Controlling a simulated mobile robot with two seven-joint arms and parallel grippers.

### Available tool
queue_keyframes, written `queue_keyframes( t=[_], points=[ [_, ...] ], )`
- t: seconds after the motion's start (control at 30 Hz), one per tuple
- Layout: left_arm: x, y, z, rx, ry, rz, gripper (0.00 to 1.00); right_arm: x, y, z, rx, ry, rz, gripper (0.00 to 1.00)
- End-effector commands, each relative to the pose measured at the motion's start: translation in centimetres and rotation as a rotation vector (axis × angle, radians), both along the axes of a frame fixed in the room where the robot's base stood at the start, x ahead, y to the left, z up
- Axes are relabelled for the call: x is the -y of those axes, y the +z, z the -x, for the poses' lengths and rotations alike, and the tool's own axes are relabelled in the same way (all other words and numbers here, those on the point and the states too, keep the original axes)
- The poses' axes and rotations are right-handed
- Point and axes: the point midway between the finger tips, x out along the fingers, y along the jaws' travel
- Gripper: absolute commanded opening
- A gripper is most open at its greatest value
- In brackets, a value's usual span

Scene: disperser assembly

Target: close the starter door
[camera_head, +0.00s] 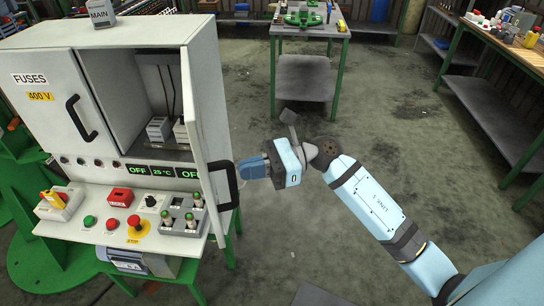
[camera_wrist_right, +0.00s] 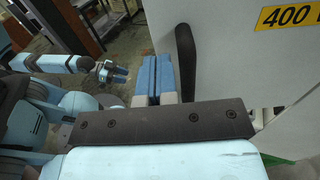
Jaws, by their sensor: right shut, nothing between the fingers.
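The starter door (camera_head: 206,120) is the right door of the white cabinet. It stands open, swung out towards me, and shows nearly edge-on in the head view. Its black handle (camera_head: 224,186) is on the outer face. My right gripper (camera_head: 242,168) is shut and empty, with its blue fingers close beside the handle. In the right wrist view, the shut fingers (camera_wrist_right: 154,76) are left of the black handle (camera_wrist_right: 187,62); I cannot tell if they touch. My left gripper (camera_wrist_right: 112,73) shows small in the wrist view, its jaws unclear.
The left door (camera_head: 60,110), marked FUSES, is closed. Relay-like blocks (camera_head: 159,129) sit inside the open bay. A control shelf (camera_head: 85,228) with buttons and switches juts out below. Floor right of the door is clear around my right arm; a green-legged table (camera_head: 308,31) stands behind.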

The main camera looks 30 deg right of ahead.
Motion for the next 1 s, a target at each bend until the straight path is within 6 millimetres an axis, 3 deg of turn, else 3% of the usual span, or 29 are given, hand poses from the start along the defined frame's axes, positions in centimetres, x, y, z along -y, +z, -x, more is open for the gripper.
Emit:
queue_keyframes(
  t=[0.1, 0.3, 1.0],
  points=[
    [0.0, 1.2, 0.1, 0.0, 0.0, 0.0, 0.43, -2.4, 0.4, -0.5, 0.0, 0.001, -0.004, 0.0],
    [-0.1, 2.0, 0.1, -0.002, -0.001, -0.001, 0.43, -4.8, 0.2, -1.1, -0.002, 0.0, -0.002, 0.0],
    [-0.2, 1.6, 0.3, -0.009, 0.0, -0.005, 0.43, -6.0, 0.0, -1.8, -0.001, -0.009, -0.001, 0.0]
  ],
)
